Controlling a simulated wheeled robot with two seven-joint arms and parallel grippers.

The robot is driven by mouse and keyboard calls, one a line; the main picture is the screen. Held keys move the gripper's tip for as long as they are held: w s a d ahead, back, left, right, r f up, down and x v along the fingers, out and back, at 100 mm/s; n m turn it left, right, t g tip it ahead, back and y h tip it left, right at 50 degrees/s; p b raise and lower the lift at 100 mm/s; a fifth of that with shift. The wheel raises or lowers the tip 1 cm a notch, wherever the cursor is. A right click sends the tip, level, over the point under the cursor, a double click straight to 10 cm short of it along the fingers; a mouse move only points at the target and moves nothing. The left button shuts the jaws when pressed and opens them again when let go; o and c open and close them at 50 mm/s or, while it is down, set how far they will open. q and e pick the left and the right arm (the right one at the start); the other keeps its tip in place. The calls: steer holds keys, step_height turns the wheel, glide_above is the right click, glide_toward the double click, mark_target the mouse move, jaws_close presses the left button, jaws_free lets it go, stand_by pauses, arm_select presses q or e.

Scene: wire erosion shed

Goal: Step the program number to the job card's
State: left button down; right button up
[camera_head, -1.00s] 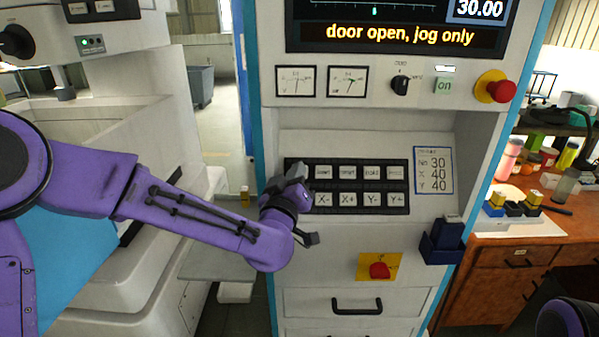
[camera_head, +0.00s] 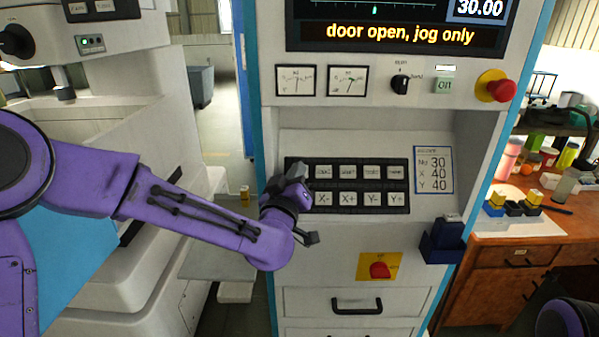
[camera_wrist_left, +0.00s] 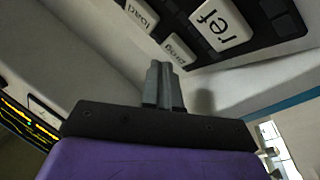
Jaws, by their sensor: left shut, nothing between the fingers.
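The keypad (camera_head: 347,213) on the white machine console has two rows of keys, the lower reading X-, X+, Y-, Y+. The job card (camera_head: 433,170) right of it reads No 30, X 40, Y 40. My left gripper (camera_head: 304,171) is at the keypad's left end, hiding part of it. In the left wrist view my shut, empty left gripper (camera_wrist_left: 158,68) points towards the prog key (camera_wrist_left: 179,50); I cannot tell whether it touches. The load key (camera_wrist_left: 137,17) and ref key (camera_wrist_left: 220,24) are nearby. My right gripper is out of view.
The screen (camera_head: 400,34) above reads "door open, jog only" and 30.00. A red emergency button (camera_head: 496,86), a rotary switch (camera_head: 400,84) and an "on" key (camera_head: 445,86) sit below it. A blue holder (camera_head: 443,241) and a red knob (camera_head: 379,270) are lower down.

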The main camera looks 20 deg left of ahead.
arm_select(q)
steer(key=shift+w+f, duration=0.15)
steer(key=shift+w, duration=0.05)
steer(key=shift+w+a+f, duration=0.15)
steer(key=shift+w+f, duration=0.05)
steer(key=shift+w, duration=0.1)
stand_by(0.7)
steer(key=shift+s+r, duration=0.4)
steer(key=shift+s+d+r, duration=0.1)
steer(key=shift+s+d, duration=0.1)
steer(key=shift+s, duration=0.05)
stand_by(0.5)
steer(key=shift+w+a+f, duration=0.1)
steer(key=shift+w+f, duration=0.2)
steer(key=shift+w, duration=0.05)
